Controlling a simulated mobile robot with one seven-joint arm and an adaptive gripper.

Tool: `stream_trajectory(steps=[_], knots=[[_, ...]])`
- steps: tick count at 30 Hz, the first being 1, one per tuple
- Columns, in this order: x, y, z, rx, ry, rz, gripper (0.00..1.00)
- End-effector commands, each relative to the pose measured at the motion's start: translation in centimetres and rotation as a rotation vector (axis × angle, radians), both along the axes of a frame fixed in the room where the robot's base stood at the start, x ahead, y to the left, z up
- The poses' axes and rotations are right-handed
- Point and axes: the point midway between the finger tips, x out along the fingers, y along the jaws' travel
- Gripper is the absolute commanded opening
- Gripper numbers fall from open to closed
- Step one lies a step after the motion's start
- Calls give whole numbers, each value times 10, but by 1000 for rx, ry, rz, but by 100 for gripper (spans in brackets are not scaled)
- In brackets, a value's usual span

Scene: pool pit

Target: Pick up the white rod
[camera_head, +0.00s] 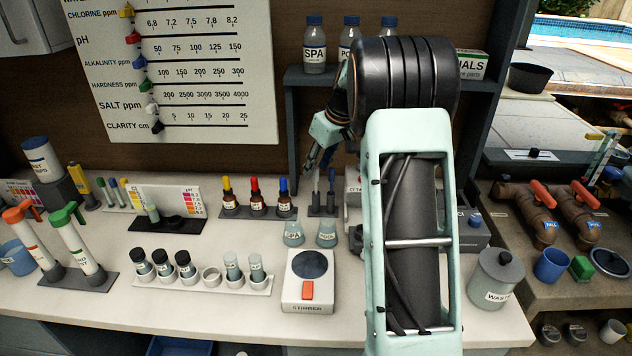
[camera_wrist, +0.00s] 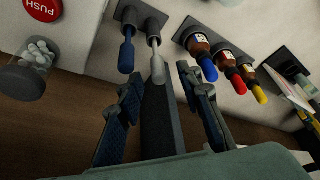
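The white rod (camera_wrist: 157,60) stands in a small dark holder (camera_wrist: 140,18), beside a blue rod (camera_wrist: 126,52). In the head view, the holder (camera_head: 323,211) stands on the counter behind two small flasks, with the white rod (camera_head: 316,188) on its left side. My gripper (camera_head: 314,170) is close to the rods in the head view. In the wrist view, my gripper (camera_wrist: 165,92) is open, with one finger on each side of the picture's middle. The white rod's end shows between the fingertips, and I see no grip on it. Contact cannot be told.
Bottles with blue, red and yellow caps (camera_head: 255,197) stand left of the holder. Flasks (camera_head: 326,234) and a stirrer (camera_head: 309,285) stand in front. A grey shelf post (camera_wrist: 160,120) is behind the rods. A jar (camera_wrist: 28,68) is at the wrist view's left.

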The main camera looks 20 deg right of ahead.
Motion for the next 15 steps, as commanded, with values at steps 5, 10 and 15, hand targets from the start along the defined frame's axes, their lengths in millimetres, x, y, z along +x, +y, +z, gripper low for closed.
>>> stream_trajectory(steps=[5, 10, 15], knots=[[5, 2, -15, -1, 1, 1, 33], [6, 2, -16, -2, 0, 1, 33], [6, 2, -16, -1, 1, 0, 20]])
